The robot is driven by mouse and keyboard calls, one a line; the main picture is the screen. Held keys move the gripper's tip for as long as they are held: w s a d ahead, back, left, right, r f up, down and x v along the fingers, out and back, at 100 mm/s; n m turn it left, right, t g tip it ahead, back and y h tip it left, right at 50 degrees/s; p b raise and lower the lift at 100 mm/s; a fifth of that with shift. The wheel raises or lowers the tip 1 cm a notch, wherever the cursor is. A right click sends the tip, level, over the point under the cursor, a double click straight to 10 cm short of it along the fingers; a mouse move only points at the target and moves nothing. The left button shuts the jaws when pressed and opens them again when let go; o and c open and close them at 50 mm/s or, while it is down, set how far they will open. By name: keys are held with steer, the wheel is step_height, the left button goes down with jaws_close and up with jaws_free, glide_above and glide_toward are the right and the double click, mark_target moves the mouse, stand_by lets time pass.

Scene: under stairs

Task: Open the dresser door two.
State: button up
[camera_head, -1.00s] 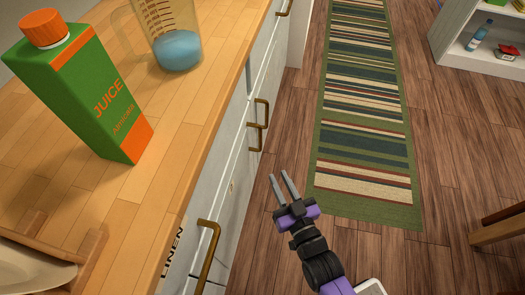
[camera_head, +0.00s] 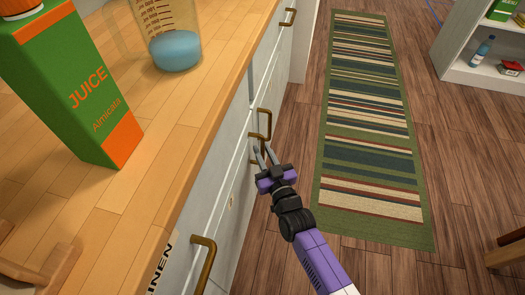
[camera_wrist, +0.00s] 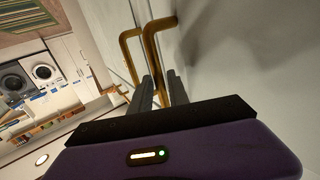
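The grey-white dresser front (camera_head: 222,200) runs along the left under a wooden top. Two brass handles sit close together at its middle: a farther one (camera_head: 264,118) and a nearer one (camera_head: 252,136). In the wrist view they are the left handle (camera_wrist: 124,40) and the right handle (camera_wrist: 151,42). My gripper (camera_head: 262,152) is at the nearer handle. Its fingers (camera_wrist: 161,88) are apart, with the right handle's bar reaching down between them. I cannot tell whether they touch it. The doors look shut. No door number shows.
A juice carton (camera_head: 85,90) and a measuring jug (camera_head: 172,35) stand on the wooden top (camera_head: 165,150). Another brass handle (camera_head: 206,262) is nearer me. A striped rug (camera_head: 370,130) lies on open floor to the right. A white shelf (camera_head: 490,72) stands at the far right.

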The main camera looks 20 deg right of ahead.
steer(key=shift+w, duration=0.3)
jaws_close()
stand_by(1.3)
